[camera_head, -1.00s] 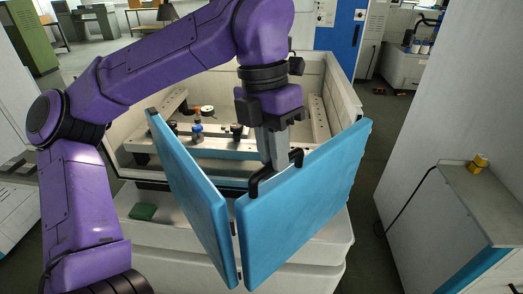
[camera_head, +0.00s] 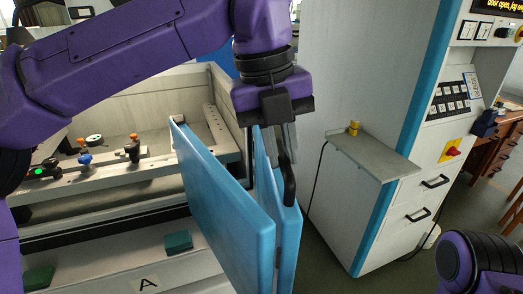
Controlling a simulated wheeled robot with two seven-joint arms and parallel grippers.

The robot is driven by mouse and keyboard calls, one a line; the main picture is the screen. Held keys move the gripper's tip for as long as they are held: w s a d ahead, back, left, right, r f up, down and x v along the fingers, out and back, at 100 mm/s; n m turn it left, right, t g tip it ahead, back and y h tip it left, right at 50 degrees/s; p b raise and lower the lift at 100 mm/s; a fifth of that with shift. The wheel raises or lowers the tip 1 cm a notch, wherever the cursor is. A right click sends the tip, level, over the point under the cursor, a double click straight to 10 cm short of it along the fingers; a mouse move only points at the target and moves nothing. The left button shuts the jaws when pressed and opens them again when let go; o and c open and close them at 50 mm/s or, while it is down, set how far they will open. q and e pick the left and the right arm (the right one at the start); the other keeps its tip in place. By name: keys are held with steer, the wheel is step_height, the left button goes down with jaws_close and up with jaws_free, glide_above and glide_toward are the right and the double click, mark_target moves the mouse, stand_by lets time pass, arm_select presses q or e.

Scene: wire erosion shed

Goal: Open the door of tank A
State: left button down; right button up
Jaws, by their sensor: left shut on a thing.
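The door of tank A is a blue folding door with two panels. The near panel (camera_head: 225,200) and the handle panel (camera_head: 287,240) are folded almost flat together at the right of the tank opening. My left gripper (camera_head: 283,148) points down and is shut on the black door handle (camera_head: 289,185). The tank (camera_head: 125,100) is a pale box whose inside shows left of the door. A label "A" (camera_head: 148,284) is on its lower front. My right gripper is out of view; only a purple part of my right arm shows at the lower right.
A grey-white cabinet (camera_head: 350,215) with a side shelf stands just right of the door. A yellow item (camera_head: 353,128) sits on it, with a black cable hanging down. Green blocks (camera_head: 178,241) lie on the tank's front ledge. Fixtures (camera_head: 84,158) stand inside the tank.

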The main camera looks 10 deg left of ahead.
arm_select(q)
steer(key=shift+w, duration=0.1)
steer(key=c, duration=1.4)
jaws_free()
steer(key=o, duration=0.3)
steer(key=shift+w, duration=0.15)
steer(key=shift+r, duration=0.4)
step_height(320, 180, up, 10)
steer(key=a+p, duration=0.2)
steer(key=shift+s+f, duration=0.25)
steer(key=shift+s, duration=0.1)
